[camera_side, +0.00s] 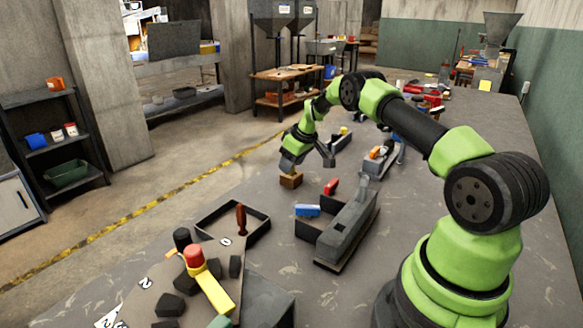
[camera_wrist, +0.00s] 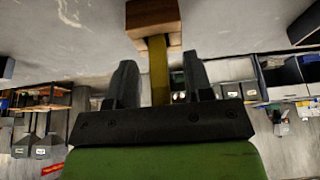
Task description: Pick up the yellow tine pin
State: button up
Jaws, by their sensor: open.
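The yellow tine pin (camera_wrist: 159,72) stands up from a brown wooden block (camera_wrist: 155,17) in the wrist view. It lies between the two dark fingers of my gripper (camera_wrist: 160,68), with a visible gap on both sides. The fingers are open and hold nothing. In the side view my gripper (camera_side: 308,158) is low over the table at the brown block (camera_side: 291,180). The pin is small there and mostly hidden by my gripper.
A grey fixture (camera_side: 345,235) with blue and red parts stands in front of the block. A dark open tray (camera_side: 262,229) with a red-brown handle is to its left. A yellow bar with a red knob (camera_side: 193,254) is at the front. Other fixtures (camera_side: 379,168) stand behind right.

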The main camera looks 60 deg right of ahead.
jog(key=shift+f, duration=0.1)
grip_shut()
